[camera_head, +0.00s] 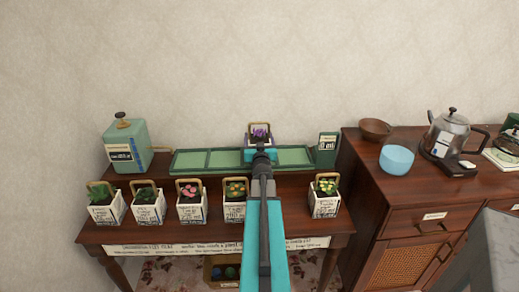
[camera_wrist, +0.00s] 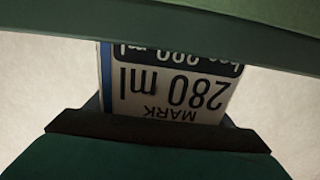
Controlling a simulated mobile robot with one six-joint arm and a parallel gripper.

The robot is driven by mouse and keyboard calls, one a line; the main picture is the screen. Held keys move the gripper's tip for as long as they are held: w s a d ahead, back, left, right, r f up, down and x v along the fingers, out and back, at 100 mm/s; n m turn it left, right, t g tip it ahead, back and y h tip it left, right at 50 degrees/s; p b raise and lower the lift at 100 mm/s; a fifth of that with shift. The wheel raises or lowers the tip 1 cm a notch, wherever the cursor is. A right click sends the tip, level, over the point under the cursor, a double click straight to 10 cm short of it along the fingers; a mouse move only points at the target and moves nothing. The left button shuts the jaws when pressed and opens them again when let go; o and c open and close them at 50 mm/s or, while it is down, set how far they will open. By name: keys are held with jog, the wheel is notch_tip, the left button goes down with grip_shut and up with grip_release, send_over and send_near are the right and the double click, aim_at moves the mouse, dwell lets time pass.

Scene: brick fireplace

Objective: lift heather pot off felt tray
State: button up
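The heather pot (camera_head: 260,135), with purple flowers and a tan arched handle, shows in the head view at the right half of the long green felt tray (camera_head: 222,158). My gripper (camera_head: 261,154) is directly in front of the pot and hides most of its body. I cannot tell whether the pot touches the tray or whether the fingers are closed on it. The wrist view shows an upside-down white and dark label (camera_wrist: 175,90) reading "280 ml MARK", between dark green surfaces; no fingertips are clear there.
Several white plant pots stand along the table front, including a pink-flowered one (camera_head: 190,203) and a yellow-green one (camera_head: 325,197). A cabinet holds a blue bowl (camera_head: 397,159) and kettle (camera_head: 449,133).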

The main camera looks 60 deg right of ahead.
aim_at(258, 134)
jog(key=c, duration=0.6)
jog(key=shift+r, duration=0.15)
jog(key=shift+r, duration=0.75)
notch_tip(258, 134, up, 2)
jog(key=shift+r+p, duration=0.1)
jog(key=shift+p, duration=0.25)
jog(key=v, duration=0.2)
jog(key=s+v, duration=0.1)
jog(key=v, duration=0.2)
jog(key=d+p+v, duration=0.1)
jog(key=v, duration=0.1)
jog(key=shift+s+a+r, duration=0.2)
jog(key=shift+s+a, duration=0.05)
jog(key=shift+s, duration=0.15)
jog(key=shift+s+a+r+p, duration=0.1)
jog(key=shift+s+r+p, duration=0.05)
jog(key=shift+p, duration=0.15)
jog(key=shift+a+p, duration=0.1)
jog(key=shift+p, duration=0.65)
jog(key=shift+s+p, duration=0.15)
jog(key=shift+p, duration=0.2)
